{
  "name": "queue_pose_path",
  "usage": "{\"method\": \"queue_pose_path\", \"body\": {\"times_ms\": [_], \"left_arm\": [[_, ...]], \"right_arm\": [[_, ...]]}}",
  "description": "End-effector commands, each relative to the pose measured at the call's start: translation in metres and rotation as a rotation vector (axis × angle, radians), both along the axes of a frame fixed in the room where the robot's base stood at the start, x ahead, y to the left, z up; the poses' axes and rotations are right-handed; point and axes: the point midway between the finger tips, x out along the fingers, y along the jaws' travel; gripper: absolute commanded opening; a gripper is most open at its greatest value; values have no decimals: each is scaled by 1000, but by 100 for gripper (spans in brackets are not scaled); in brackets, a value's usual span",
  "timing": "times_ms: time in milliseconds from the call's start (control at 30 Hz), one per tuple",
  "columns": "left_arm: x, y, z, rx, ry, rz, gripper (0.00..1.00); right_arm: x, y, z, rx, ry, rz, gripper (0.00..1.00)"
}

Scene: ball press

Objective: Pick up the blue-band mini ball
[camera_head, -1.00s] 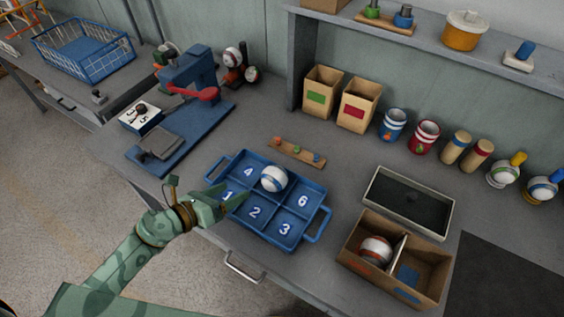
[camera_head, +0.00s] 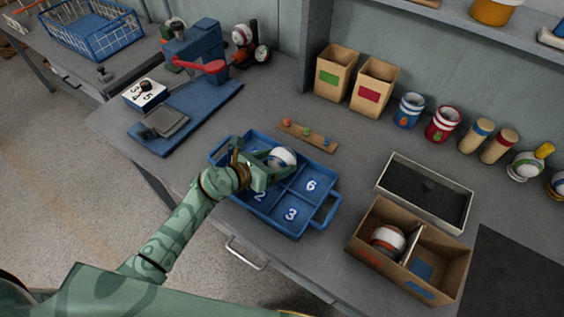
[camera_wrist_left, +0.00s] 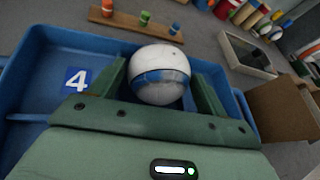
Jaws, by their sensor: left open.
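The blue-band mini ball (camera_head: 283,158), white with a blue stripe, sits in a back compartment of the blue numbered tray (camera_head: 328,211). My left gripper (camera_head: 270,157) is open over the tray, reaching in from the left. In the left wrist view the ball (camera_wrist_left: 159,75) lies between the two green fingers, one on each side of it. I cannot tell whether either finger touches the ball. The gripper hides part of the ball and some tray numbers in the head view. My right gripper is not in view.
A cardboard box (camera_head: 359,248) at the right holds a red-banded ball (camera_head: 388,240). A shallow dark tray (camera_head: 426,190) lies behind it. A wooden strip with coloured pegs (camera_head: 308,135) lies just behind the blue tray. A blue press (camera_head: 195,52) stands at the back left.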

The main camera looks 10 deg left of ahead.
Motion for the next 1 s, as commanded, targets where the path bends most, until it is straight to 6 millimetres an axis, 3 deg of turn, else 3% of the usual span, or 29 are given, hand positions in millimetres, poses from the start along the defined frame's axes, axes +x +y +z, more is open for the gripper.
{"method": "queue_pose_path", "body": {"times_ms": [100,400,500,533,833,1000], "left_arm": [[13,-10,-12,-1,2,2,75],[18,-14,-10,0,1,1,75],[18,-14,-10,0,1,1,50],[18,-14,-10,0,1,1,49],[18,-14,-8,0,0,1,49],[18,-14,9,1,-3,1,49]], "right_arm": [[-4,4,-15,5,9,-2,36],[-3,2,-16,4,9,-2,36],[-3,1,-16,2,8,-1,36],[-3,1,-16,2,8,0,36],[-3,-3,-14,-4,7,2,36],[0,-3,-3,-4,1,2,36]]}}
